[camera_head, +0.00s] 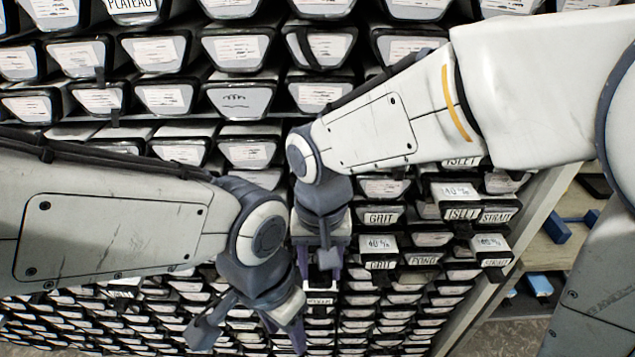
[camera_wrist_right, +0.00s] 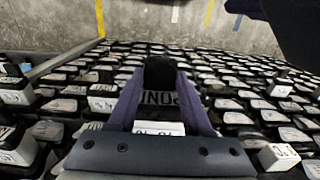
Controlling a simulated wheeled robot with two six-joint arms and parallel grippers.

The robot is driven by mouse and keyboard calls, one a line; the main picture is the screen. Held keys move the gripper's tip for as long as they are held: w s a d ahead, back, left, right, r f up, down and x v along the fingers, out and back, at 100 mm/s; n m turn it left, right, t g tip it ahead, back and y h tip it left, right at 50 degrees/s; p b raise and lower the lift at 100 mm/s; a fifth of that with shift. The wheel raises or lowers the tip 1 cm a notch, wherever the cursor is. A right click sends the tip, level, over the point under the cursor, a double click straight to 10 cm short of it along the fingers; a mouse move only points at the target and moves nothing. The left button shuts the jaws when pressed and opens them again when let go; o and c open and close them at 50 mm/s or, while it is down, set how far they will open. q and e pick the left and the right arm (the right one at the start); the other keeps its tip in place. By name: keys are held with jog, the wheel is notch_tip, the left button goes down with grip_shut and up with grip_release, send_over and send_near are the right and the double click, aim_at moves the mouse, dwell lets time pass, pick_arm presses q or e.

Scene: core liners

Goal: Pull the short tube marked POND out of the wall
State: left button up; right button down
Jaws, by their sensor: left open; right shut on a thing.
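The wall is packed with tube ends, each with a white label and a dark rim. A tube labelled POND (camera_head: 423,260) shows right of my right gripper (camera_head: 319,264) in the head view. My right gripper is shut on a black grip (camera_wrist_right: 160,72) in the right wrist view. Just below that grip, between the purple fingers, a partly hidden upside-down label (camera_wrist_right: 158,98) appears to read POND. The tube's length is hidden. My left gripper (camera_head: 284,328) is open, lower and left of the right one, in front of the wall.
The rack's side edge (camera_head: 500,290) is at the right, with shelves beyond. My two arms are close together mid-view.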

jog(key=shift+s, duration=2.65)
